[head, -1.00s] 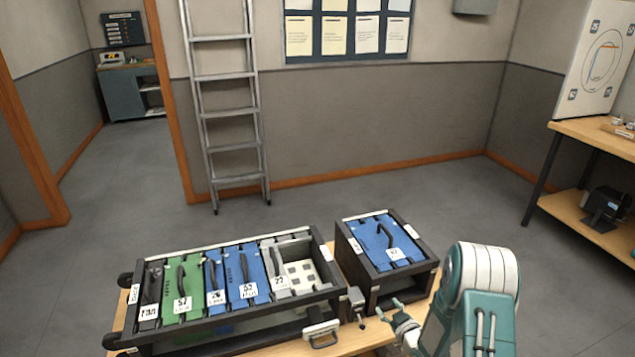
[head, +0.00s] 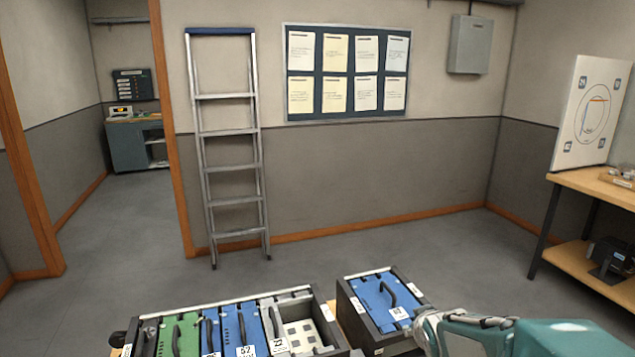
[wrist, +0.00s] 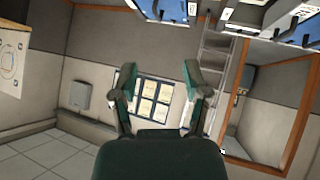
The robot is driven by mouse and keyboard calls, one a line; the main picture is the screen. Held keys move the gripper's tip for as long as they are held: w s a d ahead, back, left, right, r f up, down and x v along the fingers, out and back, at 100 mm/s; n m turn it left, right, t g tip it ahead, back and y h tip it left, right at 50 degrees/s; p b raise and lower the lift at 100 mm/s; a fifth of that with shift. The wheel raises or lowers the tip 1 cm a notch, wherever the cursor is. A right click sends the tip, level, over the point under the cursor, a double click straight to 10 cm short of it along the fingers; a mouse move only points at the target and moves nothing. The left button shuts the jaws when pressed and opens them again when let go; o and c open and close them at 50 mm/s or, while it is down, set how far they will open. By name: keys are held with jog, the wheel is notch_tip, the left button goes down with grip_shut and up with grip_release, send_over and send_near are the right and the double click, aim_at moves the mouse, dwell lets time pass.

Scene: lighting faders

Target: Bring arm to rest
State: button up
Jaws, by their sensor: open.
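My arm shows at the lower right of the head view, with a teal link (head: 560,338) reaching in from the right edge. Its far end lies just right of the small box with the blue module (head: 386,293). The fingers cannot be made out there. In the wrist view my gripper (wrist: 165,85) has its two teal fingers spread wide with nothing between them. The wrist view is tilted and takes in the wall and the notice board (wrist: 150,98) beyond the fingers.
A long black rack (head: 327,322) of green, blue and grey modules with black handles stands at the bottom left of the head view. A ladder (head: 229,165) leans at the back wall. A wooden bench (head: 590,187) stands at the right. The floor between is clear.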

jog(key=s+a+r+m+g, duration=0.1)
jog(key=s+a+r+g, duration=0.1)
jog(key=s, duration=1)
jog(key=s+a+r+m+g+y, duration=0.1)
jog(key=s+a+r+g, duration=0.1)
jog(key=s, duration=1)
notch_tip(320, 180, up, 3)
jog(key=shift+s+a+f+m, duration=0.15)
jog(key=shift+s+a+m, duration=0.25)
jog(key=shift+a, duration=0.2)
